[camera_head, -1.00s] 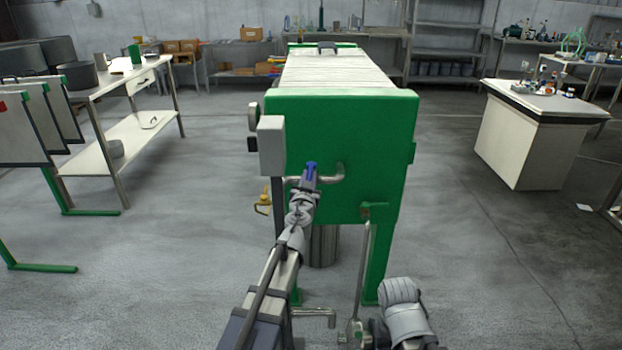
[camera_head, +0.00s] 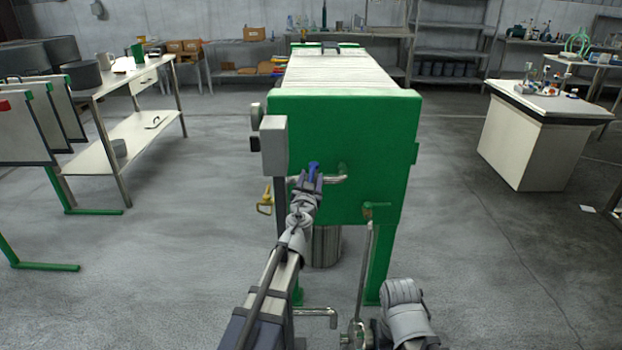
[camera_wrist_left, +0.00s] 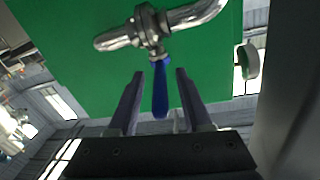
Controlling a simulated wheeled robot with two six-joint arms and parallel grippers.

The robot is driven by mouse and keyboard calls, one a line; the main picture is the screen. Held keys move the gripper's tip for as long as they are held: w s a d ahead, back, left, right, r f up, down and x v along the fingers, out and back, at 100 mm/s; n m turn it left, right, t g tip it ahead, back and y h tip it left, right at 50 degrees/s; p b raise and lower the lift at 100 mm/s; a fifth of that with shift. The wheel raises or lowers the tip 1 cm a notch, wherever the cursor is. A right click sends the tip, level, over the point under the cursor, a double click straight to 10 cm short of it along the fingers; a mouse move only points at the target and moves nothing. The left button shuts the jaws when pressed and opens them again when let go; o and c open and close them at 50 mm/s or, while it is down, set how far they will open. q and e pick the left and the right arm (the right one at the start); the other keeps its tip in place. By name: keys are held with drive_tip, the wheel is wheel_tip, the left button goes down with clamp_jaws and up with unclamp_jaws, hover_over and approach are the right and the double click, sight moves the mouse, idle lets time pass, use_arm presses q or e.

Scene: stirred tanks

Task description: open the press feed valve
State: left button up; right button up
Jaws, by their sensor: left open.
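The press feed valve is a metal valve body on a bent steel pipe (camera_head: 332,180) at the front of the green press (camera_head: 345,135). Its blue lever handle (camera_head: 313,168) shows just above my left gripper (camera_head: 309,181). In the left wrist view the blue handle (camera_wrist_left: 160,92) hangs from the valve body (camera_wrist_left: 148,27). My left gripper (camera_wrist_left: 159,74) is open there, with one finger on each side of the handle. Small gaps show between the handle and both fingers. My right arm shows at the bottom right of the head view, but its gripper cannot be made out.
A grey box (camera_head: 274,145) on a post stands just left of the valve. A yellow-handled fitting (camera_head: 265,202) is lower left. A thin pipe (camera_head: 365,265) runs down below the press.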

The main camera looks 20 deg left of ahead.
use_arm(q)
drive_tip(key=s+d, duration=0.1)
drive_tip(key=s, duration=0.6)
drive_tip(key=shift+s, duration=0.15)
